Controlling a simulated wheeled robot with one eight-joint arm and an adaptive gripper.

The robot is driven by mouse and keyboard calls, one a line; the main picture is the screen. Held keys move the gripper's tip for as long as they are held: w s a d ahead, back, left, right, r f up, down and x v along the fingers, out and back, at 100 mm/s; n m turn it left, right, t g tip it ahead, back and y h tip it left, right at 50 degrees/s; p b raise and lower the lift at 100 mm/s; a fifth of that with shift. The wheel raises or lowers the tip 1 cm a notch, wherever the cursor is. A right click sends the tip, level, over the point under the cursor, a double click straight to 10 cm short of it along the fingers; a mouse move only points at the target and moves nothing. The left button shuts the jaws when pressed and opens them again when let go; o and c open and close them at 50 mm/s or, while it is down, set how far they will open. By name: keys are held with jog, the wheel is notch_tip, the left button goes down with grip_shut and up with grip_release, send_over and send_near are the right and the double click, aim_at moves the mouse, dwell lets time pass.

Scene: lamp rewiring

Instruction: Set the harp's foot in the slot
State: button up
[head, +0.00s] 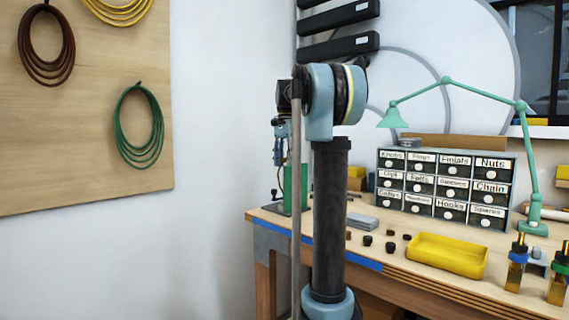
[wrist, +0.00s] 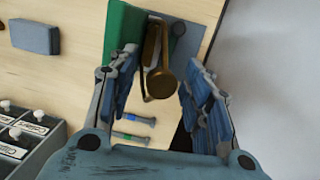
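In the wrist view, my gripper (wrist: 160,62) is open, its two fingers wide apart. A brass piece with a round end (wrist: 163,82) lies between the fingers, with gaps on both sides. A thin curved brass wire (wrist: 145,88) runs beside it near the left finger; I cannot tell whether this is the harp. A green block (wrist: 122,32) stands behind the left fingertip. I cannot make out the slot. In the head view, my gripper (head: 279,152) points down above the left end of the bench, close to the green block (head: 294,186).
The bench holds a yellow tray (head: 447,255), labelled drawers (head: 444,186), a green lamp (head: 534,210) and a grey block (head: 362,222). Two small banded tools (wrist: 134,128) lie below the gripper in the wrist view. A white wall (head: 218,130) stands left of the bench.

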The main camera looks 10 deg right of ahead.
notch_tip(320, 180, up, 12)
jog(key=w, duration=0.1)
jog(key=shift+w+d, duration=0.25)
jog(key=shift+w, duration=0.15)
dwell(0.4)
notch_tip(320, 180, up, 9)
jog(key=shift+w+d, duration=0.15)
jog(key=shift+w, duration=0.3)
dwell(0.6)
jog(key=shift+f, duration=0.15)
